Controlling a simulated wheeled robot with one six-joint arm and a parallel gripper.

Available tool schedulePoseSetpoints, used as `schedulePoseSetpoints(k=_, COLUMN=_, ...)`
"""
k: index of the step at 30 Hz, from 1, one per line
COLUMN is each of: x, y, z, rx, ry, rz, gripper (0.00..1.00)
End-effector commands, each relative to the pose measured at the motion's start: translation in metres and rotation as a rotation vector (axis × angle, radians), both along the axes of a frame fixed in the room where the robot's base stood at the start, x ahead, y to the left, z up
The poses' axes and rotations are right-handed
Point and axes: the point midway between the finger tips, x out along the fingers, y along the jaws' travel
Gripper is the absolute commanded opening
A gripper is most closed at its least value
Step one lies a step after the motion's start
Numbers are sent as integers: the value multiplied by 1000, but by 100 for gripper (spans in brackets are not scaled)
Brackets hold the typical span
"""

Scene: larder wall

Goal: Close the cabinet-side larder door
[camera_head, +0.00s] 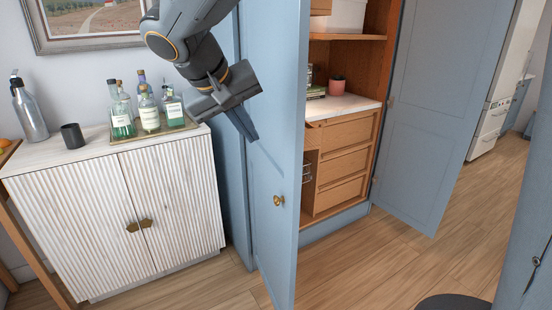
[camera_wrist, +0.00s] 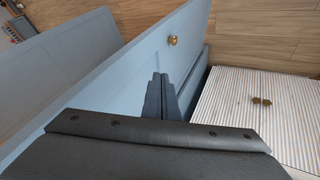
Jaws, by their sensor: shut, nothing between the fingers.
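The cabinet-side larder door (camera_head: 278,120) is a blue panel standing open next to the white fluted cabinet (camera_head: 120,205). Its brass knob (camera_head: 279,200) is low on the face toward the cabinet. In the wrist view the door (camera_wrist: 135,75) runs diagonally, with its knob (camera_wrist: 172,40) near the top. My gripper (camera_head: 252,136) is shut and empty, pointing down at the cabinet-facing side of the door, above and left of the knob. In the wrist view its fingers (camera_wrist: 160,88) are together close to the door; I cannot tell whether they touch it.
The other larder door (camera_head: 425,110) stands open on the right. Between them are wooden drawers (camera_head: 340,162) and shelves. Bottles on a tray (camera_head: 150,134), a dark cup (camera_head: 73,137) and a metal flask (camera_head: 29,108) stand on the cabinet. Wooden floor (camera_head: 370,260) in front is clear.

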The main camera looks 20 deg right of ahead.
Motion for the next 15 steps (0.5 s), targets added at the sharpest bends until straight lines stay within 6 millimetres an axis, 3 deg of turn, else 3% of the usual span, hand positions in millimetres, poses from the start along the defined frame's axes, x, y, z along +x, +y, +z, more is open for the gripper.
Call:
schedulePoseSetpoints(k=5, x=7, y=-4, z=-3, rx=-9, ry=-16, rz=-8, gripper=0)
schedulePoseSetpoints(k=15, x=32, y=-32, z=-54, rx=-9, ry=-10, rz=-9, gripper=0)
